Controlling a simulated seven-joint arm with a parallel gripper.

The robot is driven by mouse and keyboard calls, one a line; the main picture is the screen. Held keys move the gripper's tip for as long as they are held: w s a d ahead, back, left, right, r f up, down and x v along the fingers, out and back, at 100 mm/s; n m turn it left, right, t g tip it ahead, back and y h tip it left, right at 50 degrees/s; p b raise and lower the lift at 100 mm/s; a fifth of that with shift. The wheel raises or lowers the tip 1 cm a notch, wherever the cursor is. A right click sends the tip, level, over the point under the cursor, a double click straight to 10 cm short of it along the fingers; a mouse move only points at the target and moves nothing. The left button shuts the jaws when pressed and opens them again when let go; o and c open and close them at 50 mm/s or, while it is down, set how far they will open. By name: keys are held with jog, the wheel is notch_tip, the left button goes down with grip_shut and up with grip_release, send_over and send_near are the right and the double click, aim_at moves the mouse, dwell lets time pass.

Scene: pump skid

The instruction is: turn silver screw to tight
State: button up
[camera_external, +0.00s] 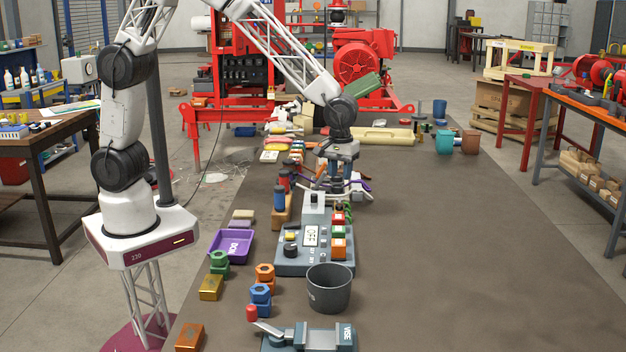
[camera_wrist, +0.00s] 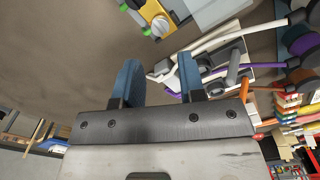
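I cannot pick out the silver screw for certain in either view. In the wrist view a small yellow block with a round grey spot (camera_wrist: 158,27) shows at the upper middle; I cannot tell whether the spot is a screw. My gripper (camera_wrist: 158,78) has its two blue fingers apart, with a gap and nothing held between them. In the external view my gripper (camera_external: 337,180) points down over the table, just behind the grey control panel (camera_external: 290,262). What lies directly under the fingers is partly hidden by the wrist.
White and purple tools (camera_external: 357,187) lie close to my gripper. A dark grey bucket (camera_external: 330,289), a vise (camera_external: 312,338), a purple tray (camera_external: 232,246) and colored nuts (camera_external: 265,275) stand nearer the camera. The right side of the table (camera_external: 450,250) is clear.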

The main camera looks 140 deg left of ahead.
aim_at(340, 201)
jog(key=shift+f, duration=0.1)
jog(key=shift+f, duration=3.8)
jog(key=c, duration=0.6)
